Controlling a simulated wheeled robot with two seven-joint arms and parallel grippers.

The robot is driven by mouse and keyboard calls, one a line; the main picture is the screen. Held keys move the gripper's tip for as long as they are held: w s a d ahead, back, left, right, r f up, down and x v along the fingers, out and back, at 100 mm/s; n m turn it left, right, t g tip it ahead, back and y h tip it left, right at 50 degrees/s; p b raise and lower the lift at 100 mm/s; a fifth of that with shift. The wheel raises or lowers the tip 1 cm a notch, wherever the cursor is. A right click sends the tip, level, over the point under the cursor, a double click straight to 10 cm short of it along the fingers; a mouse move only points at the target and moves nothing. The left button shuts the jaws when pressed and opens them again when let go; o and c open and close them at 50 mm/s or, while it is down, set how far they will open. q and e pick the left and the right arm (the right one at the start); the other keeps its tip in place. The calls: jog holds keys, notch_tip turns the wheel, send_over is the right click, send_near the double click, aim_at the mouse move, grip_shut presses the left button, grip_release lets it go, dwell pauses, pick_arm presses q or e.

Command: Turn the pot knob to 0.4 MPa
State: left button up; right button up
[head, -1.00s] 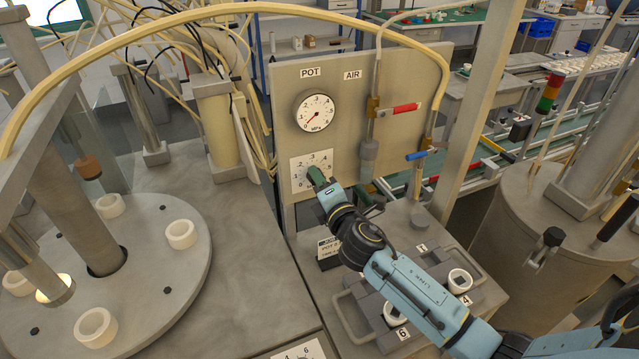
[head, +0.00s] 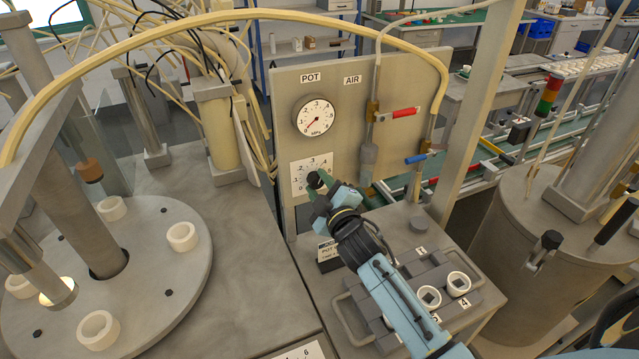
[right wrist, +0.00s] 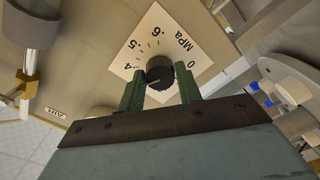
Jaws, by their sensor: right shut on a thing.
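The pot knob (head: 314,179) is a black round knob on a white scale plate (head: 298,166) on the upright panel, under the POT gauge (head: 315,116). The gauge's red needle points to the lower left, near 0. My right gripper (head: 319,186) is at the knob, its two dark green fingers on either side. In the right wrist view the knob (right wrist: 160,71) sits between the fingertips of my gripper (right wrist: 160,90), which is shut on it. Scale figures 4, 5, 6 and 0 show around it; the knob's setting is hard to read. My left gripper is out of view.
A red-handled valve (head: 404,113) and a blue-handled valve (head: 416,158) are right of the knob on the panel. A grey tray (head: 352,318) with white ring parts stands below, under my right arm. A round turntable (head: 180,275) is at the left.

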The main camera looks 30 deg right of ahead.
jog(key=shift+m+p, duration=0.6)
jog(key=shift+m, duration=1.3)
jog(key=o, duration=1)
jog(key=s, duration=1.3)
jog(key=shift+s+a+b, duration=0.25)
jog(key=shift+a+b, duration=0.1)
jog(key=shift+b, duration=0.05)
